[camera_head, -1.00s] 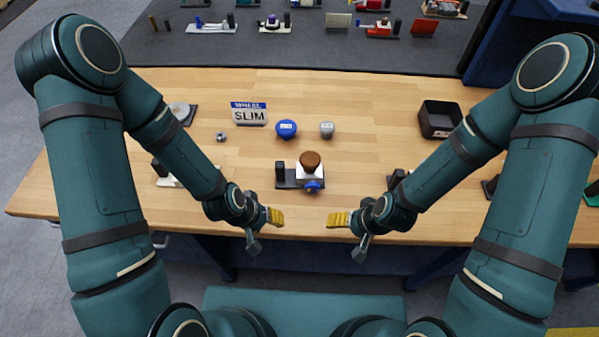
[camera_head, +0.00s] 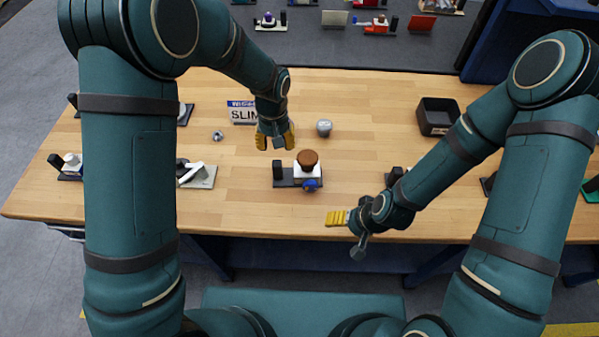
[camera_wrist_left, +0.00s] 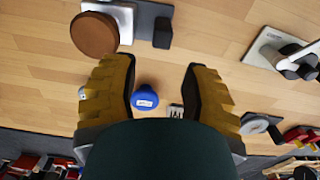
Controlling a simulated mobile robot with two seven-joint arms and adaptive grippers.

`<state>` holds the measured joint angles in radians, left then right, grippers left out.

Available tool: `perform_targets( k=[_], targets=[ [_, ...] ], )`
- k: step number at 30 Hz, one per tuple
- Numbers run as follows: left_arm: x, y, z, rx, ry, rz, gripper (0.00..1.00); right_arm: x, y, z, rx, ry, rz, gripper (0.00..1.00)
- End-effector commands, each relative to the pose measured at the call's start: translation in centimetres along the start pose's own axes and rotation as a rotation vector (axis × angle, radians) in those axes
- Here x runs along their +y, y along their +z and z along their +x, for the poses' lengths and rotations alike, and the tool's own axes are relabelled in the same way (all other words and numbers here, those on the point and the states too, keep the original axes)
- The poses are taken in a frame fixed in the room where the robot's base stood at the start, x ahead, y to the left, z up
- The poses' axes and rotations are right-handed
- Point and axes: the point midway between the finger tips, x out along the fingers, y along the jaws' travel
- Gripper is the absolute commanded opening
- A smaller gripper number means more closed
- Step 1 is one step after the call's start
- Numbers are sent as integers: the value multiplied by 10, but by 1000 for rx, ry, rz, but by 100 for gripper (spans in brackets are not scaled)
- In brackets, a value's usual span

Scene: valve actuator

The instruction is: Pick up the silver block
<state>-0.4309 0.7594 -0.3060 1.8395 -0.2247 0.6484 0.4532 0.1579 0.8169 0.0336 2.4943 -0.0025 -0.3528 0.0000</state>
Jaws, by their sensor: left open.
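The silver block (camera_head: 324,127) is a small grey piece standing on the wooden table, right of my left gripper in the head view. In the left wrist view a small part of the silver block (camera_wrist_left: 82,94) shows beside the left-hand finger. My left gripper (camera_head: 275,140) points down over the table with its yellow fingers apart. It is empty, and a blue knob (camera_wrist_left: 146,97) shows between its fingers in the left wrist view. My right gripper (camera_head: 337,218) hangs near the table's front edge, away from the block; its finger gap is not clear.
A valve assembly with a brown knob (camera_head: 308,159) stands in front of the block. A plate reading SLIM (camera_head: 241,114) is partly behind my left gripper. A black bin (camera_head: 438,117) is at the right. The table between block and bin is clear.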

Motion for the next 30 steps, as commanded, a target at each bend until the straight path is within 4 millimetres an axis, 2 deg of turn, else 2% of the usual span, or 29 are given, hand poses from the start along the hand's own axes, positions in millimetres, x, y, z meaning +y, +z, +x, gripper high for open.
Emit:
perform_targets(
  k=[3, 9, 17, 25, 30],
  targets=[
    [-1, 1, 22, -6, -3, 0, 46, 0, 0, 0, 0, 0, 0, 78],
    [-1, 1, 51, -4, -1, 0, 46, 0, 0, 0, 0, 0, 0, 78],
    [-2, 1, 70, -3, -1, 0, 46, 0, 0, 0, 0, 0, 0, 78],
    [-4, 1, 106, -4, 0, 2, 46, 0, 0, 0, 0, 0, 0, 78],
    [-4, 1, 112, 0, 1, 1, 46, 0, 0, 0, 0, 0, 0, 78]
  ],
)
